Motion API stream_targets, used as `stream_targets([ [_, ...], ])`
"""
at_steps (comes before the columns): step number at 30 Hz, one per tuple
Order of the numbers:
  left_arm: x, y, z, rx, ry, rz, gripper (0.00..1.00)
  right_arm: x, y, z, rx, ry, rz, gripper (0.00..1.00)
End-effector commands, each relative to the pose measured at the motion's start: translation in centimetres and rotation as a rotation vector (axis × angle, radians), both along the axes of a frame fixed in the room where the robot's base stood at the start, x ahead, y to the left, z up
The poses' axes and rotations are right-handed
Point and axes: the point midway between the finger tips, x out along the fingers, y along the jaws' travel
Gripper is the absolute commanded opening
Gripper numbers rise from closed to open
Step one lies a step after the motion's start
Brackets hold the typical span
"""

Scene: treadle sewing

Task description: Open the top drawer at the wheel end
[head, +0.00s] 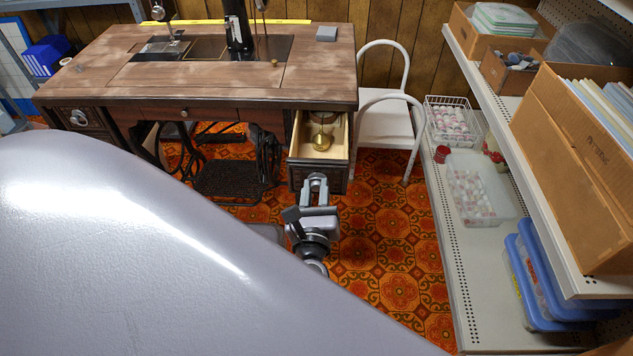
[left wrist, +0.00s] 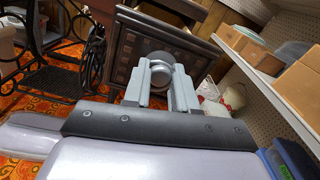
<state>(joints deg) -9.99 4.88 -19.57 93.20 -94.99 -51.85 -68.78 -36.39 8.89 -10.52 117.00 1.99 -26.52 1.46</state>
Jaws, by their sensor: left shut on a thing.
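The wooden treadle sewing table (head: 150,78) stands ahead of me. Its top drawer at the right end (head: 338,176) is pulled out, so its pale inside shows. A round brass-coloured object (head: 321,141) is inside the drawer. My left gripper (head: 315,181) is at the drawer front. In the left wrist view, its fingers (left wrist: 160,84) are on either side of the round metal knob (left wrist: 160,68) and shut on it. The dark carved drawer front (left wrist: 128,52) also shows there. My right gripper is not in view.
A white chair (head: 386,112) stands just right of the drawer. Metal shelving (head: 447,215) with boxes and bins runs along the right side. Patterned carpet (head: 390,245) is clear between drawer and shelving. The iron treadle (head: 233,180) is left of the drawer, under the table.

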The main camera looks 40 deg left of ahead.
Motion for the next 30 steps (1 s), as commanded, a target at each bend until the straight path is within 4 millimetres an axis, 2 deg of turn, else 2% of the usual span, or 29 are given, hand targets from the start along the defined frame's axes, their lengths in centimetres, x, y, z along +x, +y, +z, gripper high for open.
stream_targets([
  [9, -1.3, -0.8, 0.0, -0.001, 0.001, 0.0, 0.0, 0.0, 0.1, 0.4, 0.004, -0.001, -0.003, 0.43],
  [21, -1.4, -0.8, 0.0, -0.001, 0.001, 0.0, 0.0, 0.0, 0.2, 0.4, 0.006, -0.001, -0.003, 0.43],
  [22, -1.4, -0.8, 0.0, -0.001, 0.001, 0.0, 0.33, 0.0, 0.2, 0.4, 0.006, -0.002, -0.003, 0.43],
  [24, -1.4, -0.8, 0.0, -0.001, 0.001, 0.0, 0.52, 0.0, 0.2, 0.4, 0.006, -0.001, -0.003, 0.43],
  [30, -1.3, -0.8, 0.0, 0.0, 0.0, 0.0, 0.52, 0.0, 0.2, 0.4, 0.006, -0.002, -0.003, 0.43],
])
